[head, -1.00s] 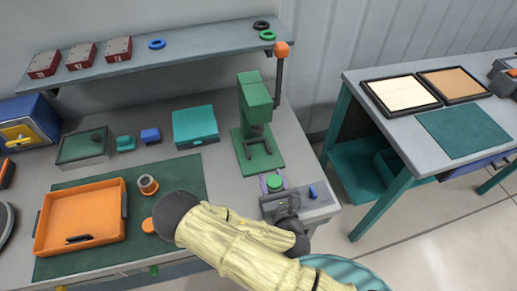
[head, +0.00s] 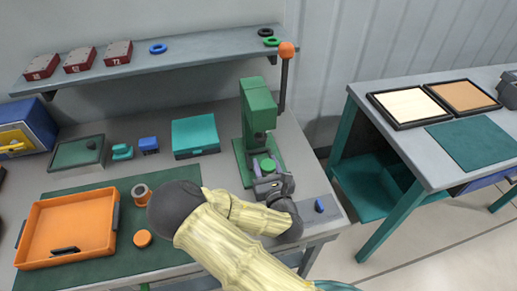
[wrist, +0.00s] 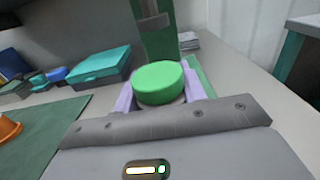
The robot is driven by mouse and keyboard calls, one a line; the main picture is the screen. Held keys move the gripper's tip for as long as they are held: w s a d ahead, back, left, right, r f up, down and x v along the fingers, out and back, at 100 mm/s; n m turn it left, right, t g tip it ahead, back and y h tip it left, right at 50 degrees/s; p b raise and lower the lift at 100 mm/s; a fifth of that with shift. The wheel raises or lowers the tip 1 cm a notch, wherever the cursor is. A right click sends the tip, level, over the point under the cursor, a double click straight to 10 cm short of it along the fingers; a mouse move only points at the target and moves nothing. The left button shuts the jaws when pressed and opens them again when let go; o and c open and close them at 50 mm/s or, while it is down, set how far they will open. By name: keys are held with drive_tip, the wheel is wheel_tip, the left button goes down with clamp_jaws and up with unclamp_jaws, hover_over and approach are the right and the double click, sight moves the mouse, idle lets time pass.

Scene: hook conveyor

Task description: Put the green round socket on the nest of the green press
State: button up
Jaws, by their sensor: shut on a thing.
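The green press (head: 258,108) stands on the bench, with a tall lever topped by an orange ball. Its green base plate (head: 239,160) shows at the left of my gripper; the nest is mostly hidden behind my gripper and the socket. My gripper (head: 264,166) is shut on the green round socket (head: 268,164), holding it at the front of the press, below the ram. In the wrist view the socket (wrist: 159,80) sits level between the lilac fingertips, with the press column (wrist: 157,35) just beyond. I cannot tell whether it touches the nest.
An orange tray (head: 108,240), an orange disc (head: 142,238) and an orange-and-grey ring piece (head: 141,192) lie on the green mat. A teal case (head: 195,138) stands left of the press. A small blue piece (head: 320,205) lies right of my gripper. A shelf (head: 200,62) runs behind.

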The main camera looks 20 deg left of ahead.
drive_tip(key=shift+p+x, duration=0.35)
drive_tip(key=shift+x, duration=2)
drive_tip(key=shift+p+x, duration=0.5)
drive_tip(key=shift+x, duration=1.6)
drive_tip(key=shift+d+f, duration=0.1)
drive_tip(key=shift+f, duration=0.6)
drive_tip(key=shift+s+f, duration=0.1)
drive_tip(key=o, duration=1.2)
drive_tip(key=b+v, duration=0.2)
drive_tip(key=v, duration=1)
drive_tip(key=shift+s+b, duration=0.1)
drive_tip(key=shift+b, duration=0.3)
